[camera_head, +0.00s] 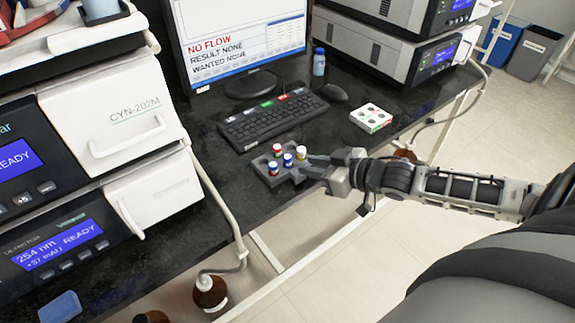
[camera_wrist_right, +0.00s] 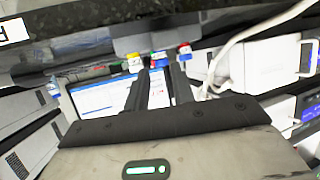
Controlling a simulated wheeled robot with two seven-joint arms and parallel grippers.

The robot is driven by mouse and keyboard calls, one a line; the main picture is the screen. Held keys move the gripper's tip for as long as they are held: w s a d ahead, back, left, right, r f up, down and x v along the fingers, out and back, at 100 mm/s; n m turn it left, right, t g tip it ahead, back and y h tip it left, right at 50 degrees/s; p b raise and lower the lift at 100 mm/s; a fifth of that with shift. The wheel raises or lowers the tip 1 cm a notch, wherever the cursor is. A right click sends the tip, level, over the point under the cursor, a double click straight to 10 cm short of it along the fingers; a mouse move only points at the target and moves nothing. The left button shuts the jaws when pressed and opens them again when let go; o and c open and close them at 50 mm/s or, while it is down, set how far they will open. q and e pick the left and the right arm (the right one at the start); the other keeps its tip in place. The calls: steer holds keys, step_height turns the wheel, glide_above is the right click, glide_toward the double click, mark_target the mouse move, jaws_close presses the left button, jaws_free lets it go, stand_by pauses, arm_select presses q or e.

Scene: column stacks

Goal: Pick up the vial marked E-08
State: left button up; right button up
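A small grey rack (camera_head: 262,166) holds several vials near the front edge of the black bench. My right gripper (camera_head: 313,167) is at the rack's right side, low and level. In the right wrist view its two dark fingers (camera_wrist_right: 160,70) stand apart, with a vial (camera_wrist_right: 160,59) showing beyond the gap. My left gripper is not in view.
A keyboard (camera_head: 272,118) and monitor (camera_head: 245,40) stand behind the rack. A white block with round wells (camera_head: 371,118) lies to the right, and a blue-capped bottle (camera_head: 319,62) behind. White instruments (camera_head: 115,110) and a hanging tube (camera_head: 222,205) flank the left.

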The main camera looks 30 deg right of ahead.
mark_target(291, 161)
steer(key=shift+r+b+x, duration=0.2)
steer(key=shift+b+x, duration=0.1)
steer(key=shift+x, duration=2.45)
steer(key=shift+a, duration=0.1)
steer(key=c, duration=0.4)
